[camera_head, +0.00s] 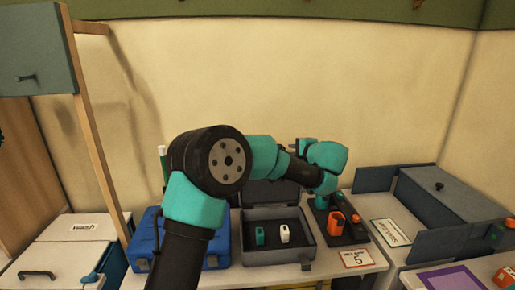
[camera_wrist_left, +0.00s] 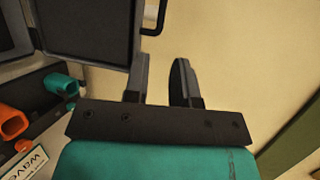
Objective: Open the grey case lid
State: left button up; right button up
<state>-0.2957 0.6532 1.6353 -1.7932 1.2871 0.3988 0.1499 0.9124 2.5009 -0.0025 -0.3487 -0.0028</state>
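The grey case (camera_head: 306,254) stands on the table in the middle of the head view. Its lid (camera_head: 258,194) is raised, standing up at the back of the case, partly hidden behind my left arm. A teal item (camera_head: 260,236) and a white item (camera_head: 284,234) lie inside on a dark lining. My left gripper (camera_head: 299,149) is by the lid's upper right side, small and partly hidden. In the left wrist view its fingers (camera_wrist_left: 160,78) are apart with nothing between them. The lid (camera_wrist_left: 88,28), with a dark handle, is beside the left finger; I cannot tell if they touch.
A blue case (camera_head: 143,240) stands left of the grey case. A dark tray (camera_head: 357,233) with orange and teal items is right of it, behind a label card (camera_head: 358,258). A grey-blue box (camera_head: 455,190) stands farther right. The wall behind is bare.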

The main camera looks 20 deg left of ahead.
pick_arm(q)
jog(key=shift+r, duration=0.15)
jog(key=shift+w+a, duration=0.1)
jog(key=x, duration=1.7)
jog(key=shift+w, duration=0.15)
jog(key=shift+c, duration=0.3)
grip_shut()
